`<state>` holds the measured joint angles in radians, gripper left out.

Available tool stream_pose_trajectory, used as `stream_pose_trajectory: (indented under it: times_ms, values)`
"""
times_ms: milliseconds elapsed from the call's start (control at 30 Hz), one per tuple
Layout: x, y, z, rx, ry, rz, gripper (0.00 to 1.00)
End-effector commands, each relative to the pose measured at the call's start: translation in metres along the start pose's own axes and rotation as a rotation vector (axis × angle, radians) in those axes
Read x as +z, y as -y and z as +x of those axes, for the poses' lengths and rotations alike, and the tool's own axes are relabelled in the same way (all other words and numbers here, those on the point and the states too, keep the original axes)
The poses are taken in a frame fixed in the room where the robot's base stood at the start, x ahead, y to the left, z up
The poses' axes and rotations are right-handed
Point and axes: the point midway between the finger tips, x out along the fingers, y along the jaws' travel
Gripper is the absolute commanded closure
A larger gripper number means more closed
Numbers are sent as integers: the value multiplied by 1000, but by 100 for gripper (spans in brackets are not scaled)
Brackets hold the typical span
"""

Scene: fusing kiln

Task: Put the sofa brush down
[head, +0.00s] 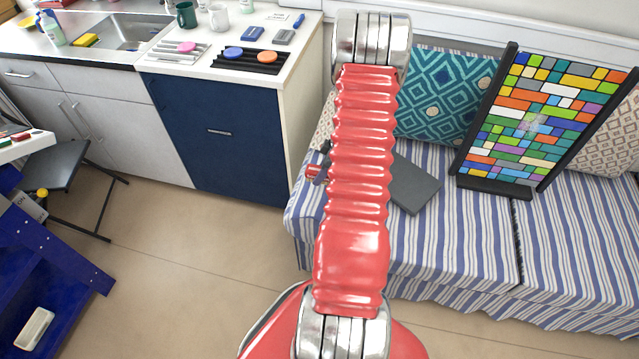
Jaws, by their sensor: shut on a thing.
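My gripper (318,171) is mostly hidden behind my red ribbed arm. Only a small red and dark grey part of it shows at the arm's left edge, over the left end of the sofa. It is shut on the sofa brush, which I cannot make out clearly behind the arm. The sofa (445,240) has a blue and white striped seat. I cannot tell whether the brush touches the seat.
A dark grey flat slab (414,187) lies on the seat right of my arm. A colourful glass panel in a black frame (525,125) leans on the sofa beside a teal cushion (445,95). A counter (300,62) stands at left. The striped seat front is clear.

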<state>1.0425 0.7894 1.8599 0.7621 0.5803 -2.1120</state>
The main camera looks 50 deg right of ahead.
Motion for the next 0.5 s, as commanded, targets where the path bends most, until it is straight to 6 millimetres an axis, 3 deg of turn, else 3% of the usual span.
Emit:
stream_pose_trajectory:
  times_ms: [500]
  values:
    - [5,0,13,-1,0,0,98]
